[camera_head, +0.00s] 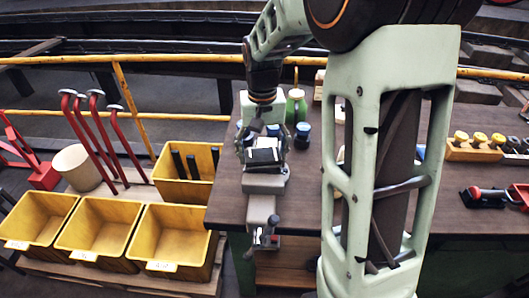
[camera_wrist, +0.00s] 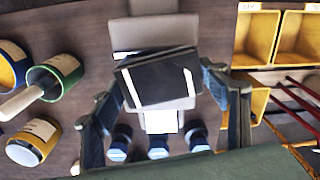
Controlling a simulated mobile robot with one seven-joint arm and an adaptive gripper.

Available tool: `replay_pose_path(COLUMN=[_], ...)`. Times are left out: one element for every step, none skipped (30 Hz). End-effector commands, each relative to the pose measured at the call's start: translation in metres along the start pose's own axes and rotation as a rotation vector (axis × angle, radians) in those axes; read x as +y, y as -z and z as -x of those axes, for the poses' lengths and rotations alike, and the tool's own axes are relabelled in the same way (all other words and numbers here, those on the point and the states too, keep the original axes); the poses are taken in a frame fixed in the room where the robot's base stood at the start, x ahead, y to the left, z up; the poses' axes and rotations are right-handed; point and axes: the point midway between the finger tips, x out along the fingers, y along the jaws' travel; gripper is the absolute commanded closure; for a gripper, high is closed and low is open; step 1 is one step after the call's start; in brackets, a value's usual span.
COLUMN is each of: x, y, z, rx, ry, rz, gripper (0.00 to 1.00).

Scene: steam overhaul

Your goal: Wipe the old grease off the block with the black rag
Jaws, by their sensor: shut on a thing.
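My gripper (camera_head: 262,150) is over the near left part of the brown workbench. In the wrist view its two fingers (camera_wrist: 165,95) stand on either side of a flat black piece with white glints, which looks like the black rag (camera_wrist: 155,80). The rag also shows in the head view (camera_head: 264,156). My gripper is shut on it. Right under it is a pale grey vise-like fixture (camera_head: 262,208), which also shows in the wrist view (camera_wrist: 145,33). The block cannot be clearly told from this fixture. Any grease is hidden, and contact with the rag is unclear.
Yellow bins (camera_head: 172,238) and red-handled levers (camera_head: 88,140) are at left. A wooden rack with yellow knobs (camera_head: 472,150) is at right.

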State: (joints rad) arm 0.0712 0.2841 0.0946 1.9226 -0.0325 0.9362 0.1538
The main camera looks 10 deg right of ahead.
Motion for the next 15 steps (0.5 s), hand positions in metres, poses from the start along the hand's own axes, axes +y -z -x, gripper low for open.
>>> replay_pose_path(x=[-0.003, -0.005, -0.008, -0.009, -0.010, -0.011, -0.011, -0.011, -0.010, -0.009, -0.007, -0.005, -0.003, -0.001, 0.002], y=[0.001, 0.001, 0.001, 0.002, 0.002, 0.002, 0.002, 0.002, 0.002, 0.002, 0.001, 0.001, 0.001, 0.000, 0.000], z=[0.001, 0.001, 0.002, 0.002, 0.002, 0.002, 0.002, 0.002, 0.002, 0.001, 0.001, 0.001, 0.001, 0.001, 0.000], rx=[0.000, 0.000, 0.000, 0.000, 0.000, 0.000, 0.000, 0.000, 0.000, 0.000, 0.000, 0.000, 0.000, 0.000, 0.000], ry=[0.000, 0.000, 0.000, 0.000, 0.000, 0.000, 0.000, 0.000, 0.000, 0.000, 0.000, 0.000, 0.000, 0.000, 0.000], rz=[0.001, 0.001, 0.002, 0.002, 0.002, 0.002, 0.001, 0.001, 0.000, 0.000, 0.000, -0.001, -0.002, -0.002, -0.002], gripper=[0.51, 0.51, 0.51, 0.51, 0.51, 0.51, 0.51, 0.51, 0.51, 0.51, 0.51, 0.51, 0.51, 0.51, 0.51])
